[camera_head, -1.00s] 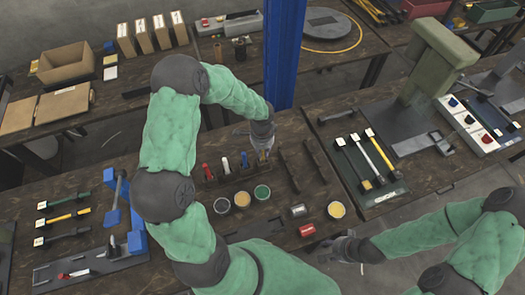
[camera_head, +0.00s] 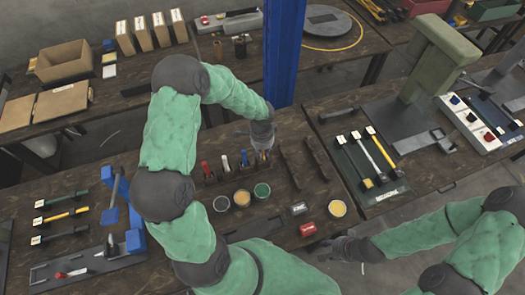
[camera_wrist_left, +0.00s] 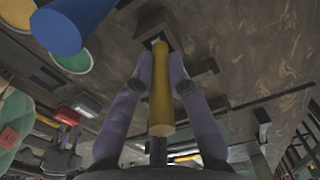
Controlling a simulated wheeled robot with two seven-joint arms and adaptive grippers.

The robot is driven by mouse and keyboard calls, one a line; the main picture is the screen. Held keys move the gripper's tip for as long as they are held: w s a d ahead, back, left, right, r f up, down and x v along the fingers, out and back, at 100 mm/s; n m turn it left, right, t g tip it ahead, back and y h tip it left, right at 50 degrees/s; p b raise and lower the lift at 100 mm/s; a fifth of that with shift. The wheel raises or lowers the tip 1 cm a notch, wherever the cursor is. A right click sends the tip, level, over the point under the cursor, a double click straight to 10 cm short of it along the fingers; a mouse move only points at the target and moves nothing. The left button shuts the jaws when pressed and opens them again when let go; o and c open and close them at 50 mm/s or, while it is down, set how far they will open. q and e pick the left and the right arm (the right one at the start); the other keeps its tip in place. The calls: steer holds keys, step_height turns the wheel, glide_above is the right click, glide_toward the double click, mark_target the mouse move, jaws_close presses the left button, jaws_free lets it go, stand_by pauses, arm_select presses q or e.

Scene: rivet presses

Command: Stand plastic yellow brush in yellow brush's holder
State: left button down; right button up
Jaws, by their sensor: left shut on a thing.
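My left gripper (camera_head: 262,152) is shut on the yellow brush (camera_wrist_left: 160,95), whose thick yellow handle stands between the two fingers. The far end of the brush is at a small dark holder (camera_wrist_left: 160,30) on the bench in the left wrist view. I cannot tell whether it is seated in the holder or just above it. In the head view my gripper largely hides the brush and holder, at the right end of the brush row. My right gripper (camera_head: 343,248) is at the bench's front edge, away from the brush; its jaws are too small to read.
A blue brush (camera_head: 244,160), a white-and-blue brush (camera_head: 225,163) and a red brush (camera_head: 206,169) stand just left of my left gripper. Paint cups, including a green one (camera_head: 262,191), stand in front. Dark bars (camera_head: 289,168) lie to the right. A blue post (camera_head: 285,55) rises behind.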

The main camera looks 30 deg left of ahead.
arm_select(q)
steer(key=shift+f, duration=0.25)
steer(key=c, duration=1.1)
jaws_free()
steer(key=shift+c, duration=0.2)
steer(key=shift+r, duration=0.1)
step_height(320, 180, up, 12)
steer(key=shift+f, duration=0.1)
steer(key=shift+s, duration=0.1)
